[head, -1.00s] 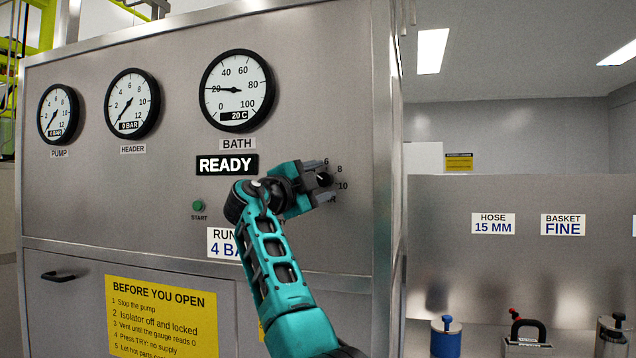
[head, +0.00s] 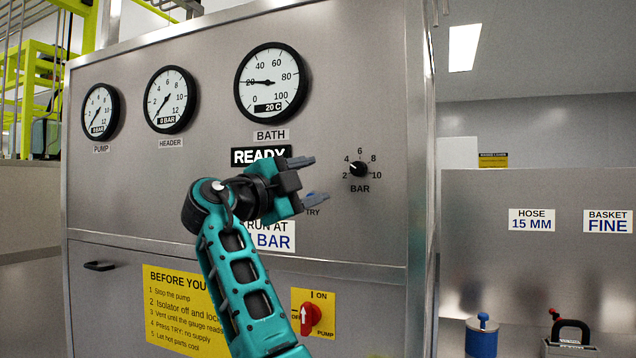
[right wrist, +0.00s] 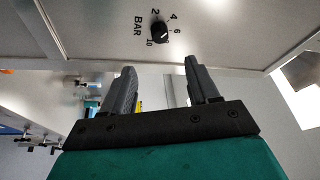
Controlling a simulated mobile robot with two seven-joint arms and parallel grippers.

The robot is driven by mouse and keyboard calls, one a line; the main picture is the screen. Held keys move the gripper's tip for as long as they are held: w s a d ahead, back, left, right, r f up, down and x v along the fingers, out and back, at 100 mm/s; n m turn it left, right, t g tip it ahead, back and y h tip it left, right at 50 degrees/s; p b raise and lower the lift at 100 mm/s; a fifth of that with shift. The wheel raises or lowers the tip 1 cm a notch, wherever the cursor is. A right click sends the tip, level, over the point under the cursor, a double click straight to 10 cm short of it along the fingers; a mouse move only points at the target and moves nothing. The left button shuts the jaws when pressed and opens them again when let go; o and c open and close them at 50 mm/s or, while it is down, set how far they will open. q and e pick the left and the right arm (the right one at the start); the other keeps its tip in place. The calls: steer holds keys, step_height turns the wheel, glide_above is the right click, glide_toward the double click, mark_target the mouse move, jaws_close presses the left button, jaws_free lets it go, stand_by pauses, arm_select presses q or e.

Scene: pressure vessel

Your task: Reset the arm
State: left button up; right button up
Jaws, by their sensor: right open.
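My right gripper (head: 311,180) is open and empty in front of the steel control panel (head: 215,195). It is left of the black BAR knob (head: 358,169) and apart from it. The knob's white mark points toward the 4. In the right wrist view both fingers (right wrist: 164,90) stand apart with nothing between them, and the knob (right wrist: 159,32) shows beyond them. My right arm hides part of the RUN AT BAR label (head: 272,236) and of the yellow notice. My left gripper is not in view.
Three gauges line the panel; the bath gauge (head: 272,83) reads about 20. A READY sign (head: 261,156) sits below it. A red pump switch (head: 309,318) on a yellow plate is low on the panel. A blue-topped container (head: 482,336) stands at right.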

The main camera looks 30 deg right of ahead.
stand_by(0.4)
steer(key=w+f+n+t+y, duration=0.35)
steer(key=f+n, duration=0.45)
steer(key=f, duration=0.8)
steer(key=w+f+n+t+y, duration=0.2)
steer(key=f+n+y, duration=0.4)
steer(key=f, duration=1)
steer(key=s+a+f+n+y, duration=0.2)
steer(key=s+f+n, duration=0.25)
steer(key=f, duration=0.55)
steer(key=s+a+f+n+y, duration=0.1)
steer(key=s+f+n+y, duration=0.3)
steer(key=f, duration=0.6)
steer(key=s+a+f+n+y, duration=0.1)
steer(key=s+f, duration=0.3)
steer(key=s, duration=0.4)
steer(key=s+a+f+n+g+y, duration=0.1)
steer(key=s+a+f+n+y, duration=0.1)
steer(key=s, duration=0.7)
steer(key=s+a+f+n+g+y, duration=0.1)
steer(key=s+a+f+n+y, duration=0.1)
steer(key=s+f+n, duration=0.3)
steer(key=s+a+f, duration=0.1)
steer(key=s, duration=0.3)
steer(key=shift+s+a, duration=0.15)
steer(key=shift+a, duration=0.2)
